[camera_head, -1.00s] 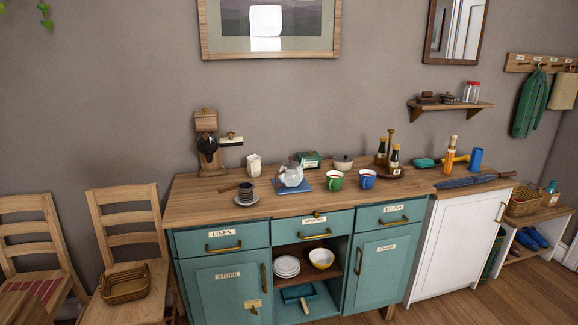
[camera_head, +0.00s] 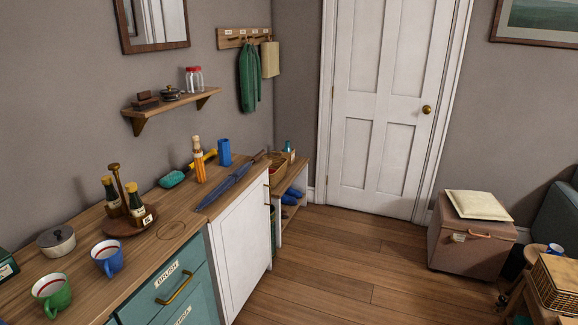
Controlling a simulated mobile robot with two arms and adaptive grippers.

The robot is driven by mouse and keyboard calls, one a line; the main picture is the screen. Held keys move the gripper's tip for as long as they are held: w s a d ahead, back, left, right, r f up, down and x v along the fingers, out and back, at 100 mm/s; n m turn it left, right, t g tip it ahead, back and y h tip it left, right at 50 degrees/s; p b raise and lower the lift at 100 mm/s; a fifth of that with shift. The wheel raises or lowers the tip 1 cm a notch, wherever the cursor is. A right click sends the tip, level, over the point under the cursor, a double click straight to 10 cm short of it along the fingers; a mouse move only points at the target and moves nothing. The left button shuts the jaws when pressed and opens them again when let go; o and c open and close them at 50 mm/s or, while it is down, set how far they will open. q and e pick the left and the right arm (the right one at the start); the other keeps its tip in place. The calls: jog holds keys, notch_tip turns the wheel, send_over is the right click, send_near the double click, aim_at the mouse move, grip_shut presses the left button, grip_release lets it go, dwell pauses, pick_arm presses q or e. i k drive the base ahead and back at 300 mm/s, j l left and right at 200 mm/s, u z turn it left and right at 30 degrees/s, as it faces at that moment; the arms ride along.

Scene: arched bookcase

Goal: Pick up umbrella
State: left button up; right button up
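A folded dark blue umbrella (camera_head: 226,187) lies flat on the wooden counter top, above the white cabinet. Its length runs from the counter's front-left part to the far right end, where a brown handle shows. Neither of my grippers shows in the head view. Nothing is seen touching the umbrella from above.
Left are dark bottles (camera_head: 134,202) on a round tray, a blue mug (camera_head: 108,259) and a green mug (camera_head: 52,294). Floor (camera_head: 335,262) before the white cabinet (camera_head: 242,240) is clear.

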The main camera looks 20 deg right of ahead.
aim_at(234, 178)
jog(key=i+l+z, duration=0.15)
jog(key=i+z, duration=0.25)
jog(key=i, duration=0.15)
jog(key=i+z, duration=0.45)
jog(key=i, duration=0.1)
